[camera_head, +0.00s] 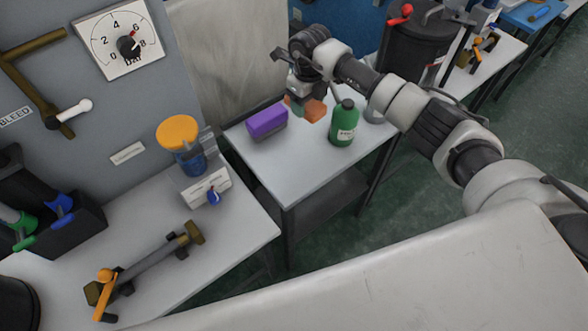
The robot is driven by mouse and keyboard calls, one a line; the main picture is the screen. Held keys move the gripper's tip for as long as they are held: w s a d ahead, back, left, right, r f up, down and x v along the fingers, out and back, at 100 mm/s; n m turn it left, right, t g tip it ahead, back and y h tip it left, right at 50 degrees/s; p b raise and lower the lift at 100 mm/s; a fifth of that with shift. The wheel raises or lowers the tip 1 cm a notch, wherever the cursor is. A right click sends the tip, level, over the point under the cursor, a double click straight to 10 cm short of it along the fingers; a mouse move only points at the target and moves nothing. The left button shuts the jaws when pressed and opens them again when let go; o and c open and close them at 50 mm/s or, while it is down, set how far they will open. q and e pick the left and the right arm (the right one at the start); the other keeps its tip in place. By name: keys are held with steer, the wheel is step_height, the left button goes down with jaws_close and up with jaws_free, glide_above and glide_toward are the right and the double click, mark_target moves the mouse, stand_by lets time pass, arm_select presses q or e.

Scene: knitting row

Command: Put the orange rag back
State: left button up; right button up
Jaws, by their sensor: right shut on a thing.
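The orange rag (315,111) is a small bunched cloth over the back of the small grey table (300,178), between a purple block and a green bottle. My right gripper (303,98) reaches down from above and is shut on the rag. The fingers hide part of it. I cannot tell whether the rag's underside touches the tabletop. My left gripper is not in view.
The purple block (267,122) stands close on the rag's left, the green bottle (343,125) close on its right. A grey item (375,114) is partly hidden by my arm. The table's front is clear. A nearer bench (235,238) holds a valve pipe (150,262) and an orange-topped blue container (180,140).

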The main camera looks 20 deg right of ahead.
steer(key=shift+w+m, duration=0.15)
steer(key=shift+m, duration=0.25)
steer(key=shift+s+a+f, duration=0.15)
steer(key=shift+s, duration=0.05)
steer(key=p, duration=0.4)
glide_above(296, 170)
step_height(296, 170, down, 6)
steer(key=shift+w+f, duration=0.1)
steer(key=shift+f, duration=0.25)
step_height(296, 170, down, 3)
steer(key=shift+f, duration=0.5)
